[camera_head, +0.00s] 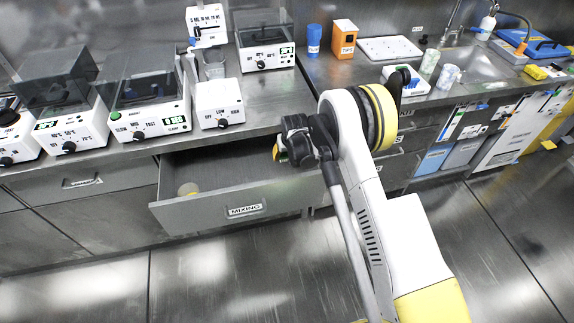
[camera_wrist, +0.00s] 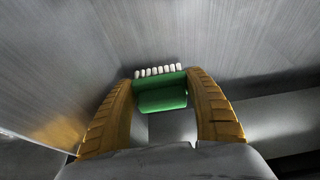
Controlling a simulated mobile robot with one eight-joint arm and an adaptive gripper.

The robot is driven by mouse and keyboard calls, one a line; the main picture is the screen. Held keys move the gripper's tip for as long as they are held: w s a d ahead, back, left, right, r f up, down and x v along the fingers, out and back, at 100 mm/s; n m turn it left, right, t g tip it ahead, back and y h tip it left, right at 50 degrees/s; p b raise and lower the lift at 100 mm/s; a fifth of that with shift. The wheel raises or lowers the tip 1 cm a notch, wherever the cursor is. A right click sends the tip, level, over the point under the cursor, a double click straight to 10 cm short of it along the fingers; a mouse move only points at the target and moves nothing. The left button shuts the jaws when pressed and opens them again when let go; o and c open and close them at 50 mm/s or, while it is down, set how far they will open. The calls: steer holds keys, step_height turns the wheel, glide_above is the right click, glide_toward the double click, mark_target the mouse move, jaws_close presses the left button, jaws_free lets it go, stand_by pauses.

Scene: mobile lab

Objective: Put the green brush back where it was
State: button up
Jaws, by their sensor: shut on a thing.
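The green brush (camera_wrist: 162,97) is between the two yellow fingers of my gripper (camera_wrist: 160,88) in the wrist view. The fingers are shut on its green body. Its row of white bristles (camera_wrist: 158,71) points away from me, toward brushed metal surfaces. I cannot tell whether the bristles touch the metal. In the head view my arm reaches over the right part of an open drawer labelled MIXING (camera_head: 225,209).
An orange tips box (camera_head: 344,40) and a sink stand farther right.

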mark_target(287, 166)
steer(key=shift+f+b, duration=1)
steer(key=shift+f, duration=1.25)
steer(key=shift+f, duration=0.15)
steer(key=o, duration=0.8)
steer(key=shift+o, duration=0.2)
steer(key=p+v, duration=0.4)
steer(key=v, duration=0.8)
steer(key=shift+s, duration=0.1)
